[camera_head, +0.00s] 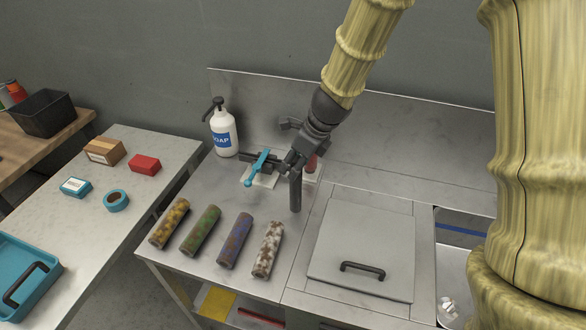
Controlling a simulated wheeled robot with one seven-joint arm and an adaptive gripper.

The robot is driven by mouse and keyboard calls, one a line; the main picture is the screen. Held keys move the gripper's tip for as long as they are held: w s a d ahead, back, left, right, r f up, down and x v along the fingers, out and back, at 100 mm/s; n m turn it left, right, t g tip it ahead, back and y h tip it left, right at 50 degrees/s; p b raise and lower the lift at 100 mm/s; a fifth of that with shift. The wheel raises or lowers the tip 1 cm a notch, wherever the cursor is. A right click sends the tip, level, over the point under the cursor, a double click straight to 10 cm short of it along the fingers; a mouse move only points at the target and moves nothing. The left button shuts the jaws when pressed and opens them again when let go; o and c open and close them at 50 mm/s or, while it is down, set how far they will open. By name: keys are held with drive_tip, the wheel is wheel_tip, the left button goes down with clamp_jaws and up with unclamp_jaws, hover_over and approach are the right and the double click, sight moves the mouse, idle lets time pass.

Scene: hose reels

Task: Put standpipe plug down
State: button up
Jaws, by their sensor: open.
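An upright dark grey cylinder (295,193), probably the standpipe plug, is on the steel counter (185,262) just left of the square lid. My gripper (284,146) is above and behind it, with its fingers spread and pointing left. I cannot tell whether a finger touches the cylinder's top. A teal tool (257,168) with dark parts behind it lies by a pale pad (266,181), left of my gripper. A small red item (311,163) shows partly behind the gripper.
A soap bottle (223,132) stands at the back left. Several mottled rolls, including a brown-white one (268,249), lie along the counter front. A handled lid (362,250) covers the middle right, beside an open basin (455,262). A side table (100,205) holds small boxes.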

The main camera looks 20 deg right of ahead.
drive_tip(key=v, duration=0.8)
drive_tip(key=shift+r, duration=0.1)
